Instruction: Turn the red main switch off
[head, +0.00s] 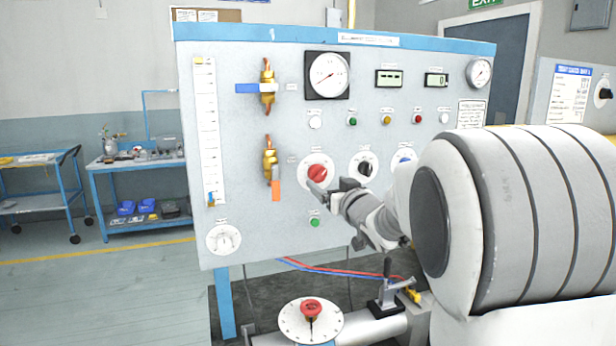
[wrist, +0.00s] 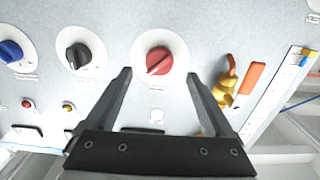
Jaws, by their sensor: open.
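The red main switch (head: 317,172) is a round red knob on a white dial plate, on the upright grey panel (head: 225,130). In the wrist view the red knob (wrist: 158,61) sits upper middle, its grip ridge slanted. My gripper (head: 328,190) is just in front of the panel, below and right of the red knob in the head view. In the wrist view its two open fingers (wrist: 160,78) point toward the panel, one on each side of the knob. Nothing is between them, and I see no contact with the knob.
A black knob (wrist: 78,56) and a blue knob (wrist: 11,51) are beside the red one. A brass valve with an orange handle (head: 276,190) is close by on the other side. A red-topped dial (head: 311,310) stands below the panel.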

